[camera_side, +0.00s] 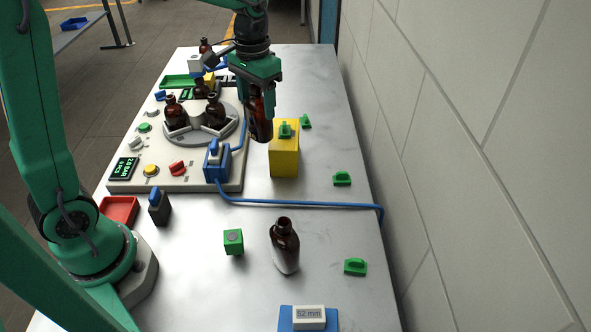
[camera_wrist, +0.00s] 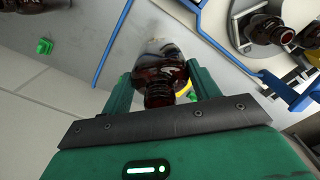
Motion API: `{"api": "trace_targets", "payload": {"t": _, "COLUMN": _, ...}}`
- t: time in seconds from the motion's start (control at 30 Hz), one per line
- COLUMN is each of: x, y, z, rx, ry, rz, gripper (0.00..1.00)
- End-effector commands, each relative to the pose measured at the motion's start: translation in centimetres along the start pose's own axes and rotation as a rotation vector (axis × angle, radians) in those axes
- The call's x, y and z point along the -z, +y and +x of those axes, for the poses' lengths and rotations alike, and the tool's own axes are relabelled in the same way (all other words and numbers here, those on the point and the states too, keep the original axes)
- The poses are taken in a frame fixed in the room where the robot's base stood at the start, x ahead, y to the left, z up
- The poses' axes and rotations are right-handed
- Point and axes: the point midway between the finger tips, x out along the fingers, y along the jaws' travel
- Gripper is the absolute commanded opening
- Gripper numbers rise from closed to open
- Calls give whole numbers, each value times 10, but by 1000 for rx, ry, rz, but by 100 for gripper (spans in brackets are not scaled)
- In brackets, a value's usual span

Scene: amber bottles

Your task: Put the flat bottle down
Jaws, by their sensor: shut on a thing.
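My gripper (camera_side: 260,86) points down and is shut on an amber bottle (camera_side: 260,122) near the machine's right edge. In the wrist view the bottle (camera_wrist: 160,72) sits between the two green fingers, its ribbed neck toward the camera. The side view shows it upright or nearly so, with its lower end beside the upper left of a yellow block (camera_side: 284,158). Whether its base touches anything is hard to tell. The fingers hide its upper part. I take this to be the flat bottle; its flatness is not clear.
Another amber bottle (camera_side: 285,247) stands at the front. Dark bottles sit on the grey turntable (camera_side: 204,138) of the machine. A blue hose (camera_side: 300,203) crosses the table. Several green clips and a green cube (camera_side: 233,241) lie about. The wall bounds the right.

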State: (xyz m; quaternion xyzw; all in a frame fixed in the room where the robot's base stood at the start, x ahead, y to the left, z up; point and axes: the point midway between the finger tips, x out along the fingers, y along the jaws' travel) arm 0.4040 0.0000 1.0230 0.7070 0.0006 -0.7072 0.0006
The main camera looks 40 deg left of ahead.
Motion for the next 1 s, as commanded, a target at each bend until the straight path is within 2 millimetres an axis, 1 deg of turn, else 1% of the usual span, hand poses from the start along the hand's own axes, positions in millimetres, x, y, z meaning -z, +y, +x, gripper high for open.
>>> {"api": "trace_targets", "payload": {"t": 0.27, "x": 0, "y": -1, "z": 0, "rx": 0, "ry": 1, "rz": 6, "gripper": 31}}
{"api": "trace_targets", "payload": {"t": 0.47, "x": 2, "y": -4, "z": 2, "rx": 0, "ry": 1, "rz": 53, "gripper": 31}}
{"api": "trace_targets", "payload": {"t": 0.67, "x": 6, "y": -13, "z": 5, "rx": 0, "ry": 0, "rz": 177, "gripper": 31}}
{"api": "trace_targets", "payload": {"t": 1.0, "x": 15, "y": -36, "z": 14, "rx": 0, "ry": 0, "rz": 491, "gripper": 31}}
